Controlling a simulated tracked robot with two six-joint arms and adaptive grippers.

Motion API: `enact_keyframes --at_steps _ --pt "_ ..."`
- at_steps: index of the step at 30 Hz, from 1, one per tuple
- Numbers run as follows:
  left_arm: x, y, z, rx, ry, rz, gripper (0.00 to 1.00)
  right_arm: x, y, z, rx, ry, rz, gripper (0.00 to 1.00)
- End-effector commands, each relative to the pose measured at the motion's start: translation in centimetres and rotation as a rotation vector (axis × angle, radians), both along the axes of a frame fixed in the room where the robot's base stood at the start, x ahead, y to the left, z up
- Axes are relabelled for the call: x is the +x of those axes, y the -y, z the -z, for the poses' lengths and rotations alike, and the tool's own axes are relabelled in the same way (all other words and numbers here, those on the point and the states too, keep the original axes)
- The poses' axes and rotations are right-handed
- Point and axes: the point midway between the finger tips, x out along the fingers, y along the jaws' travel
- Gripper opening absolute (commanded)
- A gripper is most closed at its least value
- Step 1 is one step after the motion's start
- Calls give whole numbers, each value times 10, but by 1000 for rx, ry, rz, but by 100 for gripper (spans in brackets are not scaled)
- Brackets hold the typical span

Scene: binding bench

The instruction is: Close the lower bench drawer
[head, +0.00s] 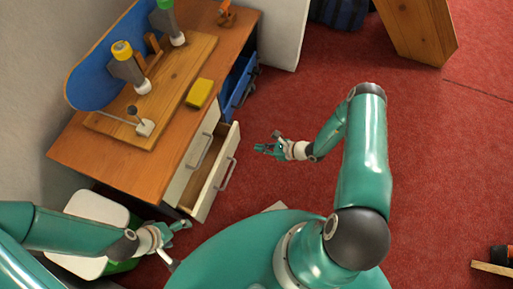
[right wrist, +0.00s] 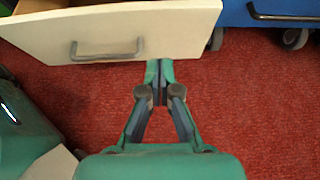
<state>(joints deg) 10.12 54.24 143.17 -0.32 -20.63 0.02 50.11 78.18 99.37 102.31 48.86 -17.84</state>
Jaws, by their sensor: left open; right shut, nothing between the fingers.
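The lower bench drawer (head: 221,172) is pulled out from the wooden bench, and its empty-looking inside shows from above. Its cream front (right wrist: 150,28) with a grey bar handle (right wrist: 105,50) fills the upper left of the right wrist view. The upper drawer (head: 194,162) looks closed above it. My right gripper (head: 263,148) is shut and empty, out in front of the drawer to its right. In the right wrist view its fingertips (right wrist: 160,66) lie just below the drawer front's edge; I cannot tell whether they touch. My left gripper (head: 179,242) is open and empty, near the bench's front corner.
The bench top (head: 70,148) carries a board (head: 188,72) with tools and a yellow block (head: 199,93). A blue wheeled cabinet (head: 238,82) stands beyond the drawers. A white-lidded bin (head: 88,215) stands by my left arm. Red floor (head: 285,105) is clear around my right gripper.

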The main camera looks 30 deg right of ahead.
Motion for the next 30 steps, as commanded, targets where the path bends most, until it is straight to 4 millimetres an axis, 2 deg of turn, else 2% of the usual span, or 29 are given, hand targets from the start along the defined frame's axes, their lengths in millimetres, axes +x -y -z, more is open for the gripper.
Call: enact_keyframes --at_steps 12,19,30 --pt "0 0 29 0 0 0 80 56 -47 45 0 2 -8 0" --pt "0 0 34 0 0 0 80 80 -64 41 -1 0 -6 0" --pt "0 0 34 0 0 0 80 85 -68 40 0 -2 -4 0"
